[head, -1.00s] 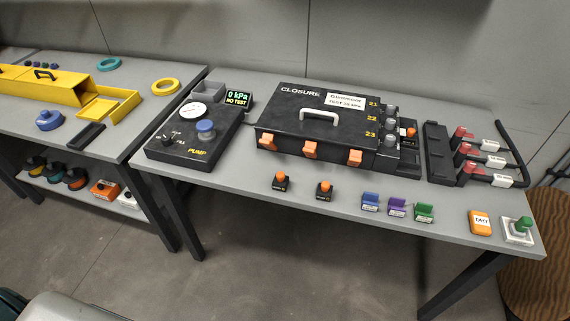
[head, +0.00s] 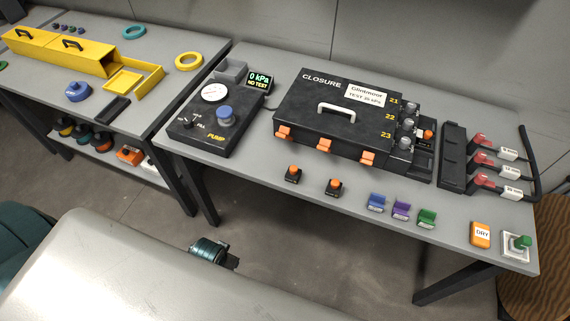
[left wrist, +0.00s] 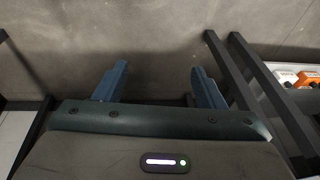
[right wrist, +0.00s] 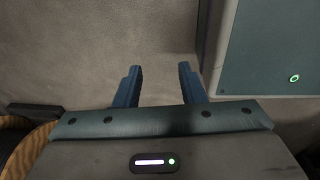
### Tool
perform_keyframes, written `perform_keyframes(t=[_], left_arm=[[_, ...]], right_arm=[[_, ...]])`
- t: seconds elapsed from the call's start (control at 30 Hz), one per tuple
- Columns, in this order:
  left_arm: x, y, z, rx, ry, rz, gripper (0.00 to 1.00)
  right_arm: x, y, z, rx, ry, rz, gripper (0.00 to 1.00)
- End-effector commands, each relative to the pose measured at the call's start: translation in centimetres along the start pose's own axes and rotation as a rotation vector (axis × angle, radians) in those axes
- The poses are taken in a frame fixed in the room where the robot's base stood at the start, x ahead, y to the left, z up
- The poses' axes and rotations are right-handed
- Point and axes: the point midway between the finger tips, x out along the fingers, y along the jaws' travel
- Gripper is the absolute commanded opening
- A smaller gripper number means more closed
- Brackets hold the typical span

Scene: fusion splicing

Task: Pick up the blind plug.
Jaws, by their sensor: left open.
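Two small black pieces with orange tops, an orange-topped piece on the left (head: 292,174) and another on the right (head: 334,187), stand upright on the front of the table before the black closure box (head: 335,112). I cannot read their labels, so I cannot tell which is the blind plug. A similar orange top (head: 428,135) shows at the closure's right end. My left gripper (left wrist: 156,85) is open and empty over the floor, away from the table top. My right gripper (right wrist: 160,80) has its fingers apart with nothing between them, also over the floor.
The pump unit (head: 203,125) stands left of the closure. Blue (head: 377,203), purple (head: 401,211) and green (head: 427,218) clips, an orange DRY box (head: 481,234) and a green-knobbed white plate (head: 516,246) line the front edge. A red-clamp rack (head: 454,158) stands at the right.

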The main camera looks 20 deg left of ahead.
Motion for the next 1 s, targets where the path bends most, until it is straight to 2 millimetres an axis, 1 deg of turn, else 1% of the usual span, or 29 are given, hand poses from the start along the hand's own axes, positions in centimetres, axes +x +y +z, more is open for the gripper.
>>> perform_keyframes(t=[0.03,0.07,0.1,0.17,0.2,0.27,0.3,0.4,0.53,0.67,0.77,0.87,0.9,0.97,1.0], left_arm=[[-3.1,-0.1,-1.2,0.001,0.010,0.000,0.64],[-4.3,-0.1,-1.8,0.001,0.013,-0.001,0.64],[-6.0,-0.1,-2.5,0.001,0.017,-0.001,0.64],[-8.5,-0.2,-3.5,0.000,0.021,-0.001,0.64],[-10.2,-0.2,-4.3,-0.001,0.024,-0.001,0.64],[-12.7,-0.2,-5.4,-0.004,0.026,-0.002,0.64],[-14.4,-0.2,-6.3,-0.007,0.027,-0.002,0.64],[-17.5,0.0,-8.5,-0.019,0.017,-0.002,0.64],[-18.9,0.3,-11.1,-0.036,-0.009,0.002,0.64],[-19.2,0.8,-13.8,-0.051,-0.036,0.009,0.64],[-19.1,1.4,-16.4,-0.061,-0.061,0.018,0.64],[-18.8,2.4,-19.7,-0.067,-0.093,0.032,0.64],[-18.7,2.9,-21.3,-0.069,-0.108,0.040,0.64],[-18.6,3.8,-23.8,-0.067,-0.132,0.052,0.64],[-18.6,4.5,-25.4,-0.064,-0.148,0.060,0.64]], right_arm=[[-1.3,0.1,0.0,0.000,-0.003,0.000,0.36],[-1.6,0.1,0.1,0.000,-0.004,0.000,0.36],[-2.0,0.2,0.2,0.000,-0.007,0.000,0.36],[-2.6,0.2,0.4,0.000,-0.011,0.000,0.36],[-3.1,0.2,0.5,0.000,-0.014,0.000,0.36],[-3.8,0.3,0.7,0.000,-0.017,0.000,0.36],[-4.3,0.3,0.7,0.000,-0.017,0.000,0.36],[-5.3,0.4,0.5,0.000,-0.015,0.000,0.36],[-5.9,0.5,0.3,0.000,-0.012,0.000,0.36],[-6.2,0.5,0.2,0.000,-0.009,0.000,0.36],[-6.5,0.5,0.1,0.000,-0.007,0.000,0.36],[-6.6,0.5,0.0,0.001,-0.006,0.000,0.36],[-6.6,0.5,0.0,0.001,-0.006,0.000,0.36],[-6.7,0.5,0.0,0.001,-0.007,0.000,0.36],[-6.7,0.5,0.0,0.001,-0.007,-0.001,0.36]])
